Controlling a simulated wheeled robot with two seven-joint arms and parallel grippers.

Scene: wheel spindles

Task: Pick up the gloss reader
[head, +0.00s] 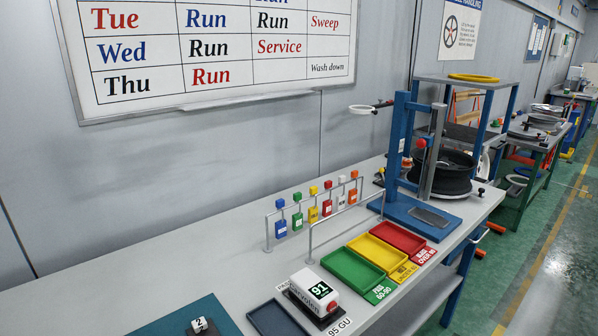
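The gloss reader (311,293) is most likely the white box-shaped device on the grey bench at the lower middle of the head view. Its dark display shows 91 in light digits, and a red round part is on its near end. It sits on a dark plate, with a label reading 95 GU beside it. Neither of my grippers is in view, and nothing is touching the device.
A dark blue tray (262,318) lies left of the device, and a teal mat (232,326) bears a small numbered block (200,325). Green (335,252), yellow (357,237) and red (424,243) trays lie to the right. Behind stands a rail with several coloured tags (313,214).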

